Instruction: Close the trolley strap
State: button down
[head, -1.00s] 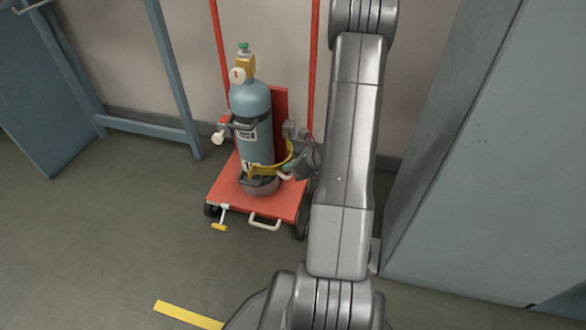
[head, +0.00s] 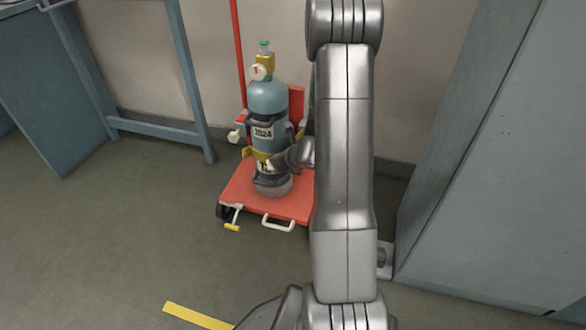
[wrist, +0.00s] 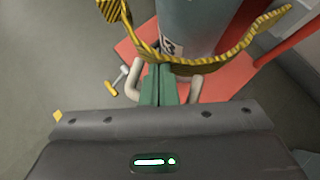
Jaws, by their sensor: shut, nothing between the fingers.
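The blue gas cylinder (head: 267,100) stands upright on the red trolley (head: 236,190). The yellow strap (head: 249,153) lies across the lower front of the cylinder; my gripper partly hides it in the head view. In the wrist view the strap (wrist: 228,66) curves across the cylinder's front, with one end at the upper left and the other side rising to the right. My gripper (wrist: 161,72) is shut and empty, its green fingertips at the strap's near side. In the head view my gripper (head: 272,166) is in front of the cylinder.
A white handle (head: 279,224) and a lever with a yellow end (head: 232,226) stick out from the trolley's front. A blue-grey cabinet (head: 490,180) stands at the right and a blue frame (head: 190,80) at the left.

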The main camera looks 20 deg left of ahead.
jog(key=shift+m+t+h, duration=0.4)
jog(key=shift+m+t, duration=0.1)
jog(key=shift+m, duration=0.3)
jog(key=a, duration=0.2)
jog(key=w+a, duration=0.1)
jog(key=a, duration=0.3)
jog(key=shift+w, duration=0.35)
jog(key=shift+w+a+p, duration=0.2)
jog(key=shift+w+a, duration=0.25)
jog(key=shift+a, duration=0.25)
jog(key=shift+w+a+p, duration=0.15)
jog(key=shift+w+a, duration=0.25)
jog(key=shift+a, duration=0.3)
